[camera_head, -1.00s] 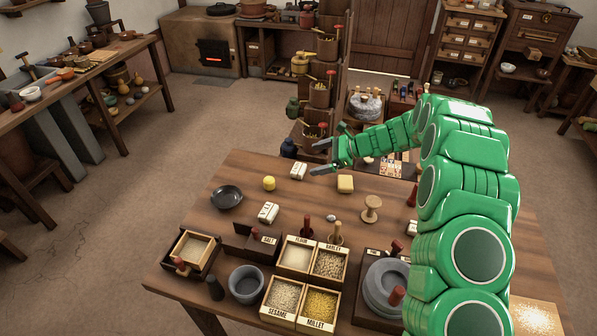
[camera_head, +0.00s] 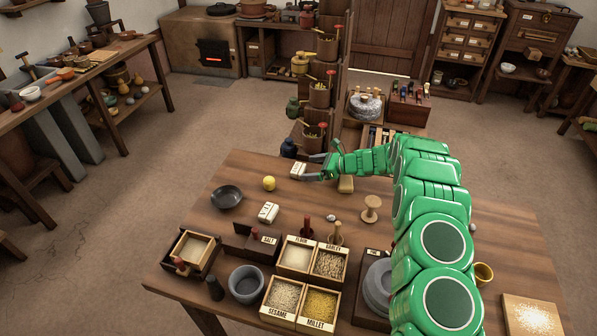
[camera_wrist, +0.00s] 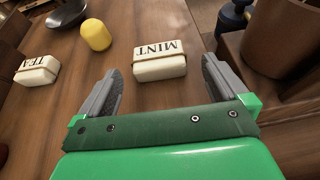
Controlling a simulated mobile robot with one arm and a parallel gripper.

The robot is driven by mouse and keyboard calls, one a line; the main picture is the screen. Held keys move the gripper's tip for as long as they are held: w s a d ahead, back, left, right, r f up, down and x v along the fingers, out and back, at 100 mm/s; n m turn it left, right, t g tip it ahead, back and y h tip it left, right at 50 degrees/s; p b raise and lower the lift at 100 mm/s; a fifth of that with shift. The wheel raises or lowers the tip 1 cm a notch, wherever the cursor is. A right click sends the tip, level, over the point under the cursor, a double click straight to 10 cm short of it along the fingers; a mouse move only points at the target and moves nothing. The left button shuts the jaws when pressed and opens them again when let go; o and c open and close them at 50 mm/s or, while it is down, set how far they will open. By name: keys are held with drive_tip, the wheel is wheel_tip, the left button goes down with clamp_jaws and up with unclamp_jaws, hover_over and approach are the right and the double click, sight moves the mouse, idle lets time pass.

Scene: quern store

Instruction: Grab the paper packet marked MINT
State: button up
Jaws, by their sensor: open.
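The white paper packet marked MINT (camera_wrist: 159,62) lies on the wooden table in the wrist view, its label upside down there. It also shows at the table's far edge in the head view (camera_head: 298,169). My gripper (camera_wrist: 163,80) is open, with one grey finger to each side of the packet's near end. The packet lies ahead of and between the fingers, with gaps on both sides. In the head view my gripper (camera_head: 309,166) reaches in from the right, close to the packet.
A second white packet marked TEA (camera_wrist: 37,70) and a yellow round thing (camera_wrist: 96,34) lie to the left in the wrist view. A brown pot (camera_wrist: 281,42) stands close on the right. A yellowish block (camera_head: 346,184) lies near my gripper in the head view.

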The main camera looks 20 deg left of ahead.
sight(299, 168)
drive_tip(key=shift+x, duration=2.75)
drive_tip(key=shift+s+r, duration=0.15)
drive_tip(key=c, duration=1)
drive_tip(key=shift+o, duration=0.2)
drive_tip(key=shift+r, duration=0.1)
drive_tip(key=shift+r, duration=0.6)
wheel_tip(299, 168, up, 2)
drive_tip(key=shift+s+r, duration=0.1)
drive_tip(key=s+d+r, duration=0.6)
drive_tip(key=s+r, duration=0.3)
drive_tip(key=s, duration=0.3)
drive_tip(key=shift+s+r, duration=0.2)
drive_tip(key=shift+r, duration=0.05)
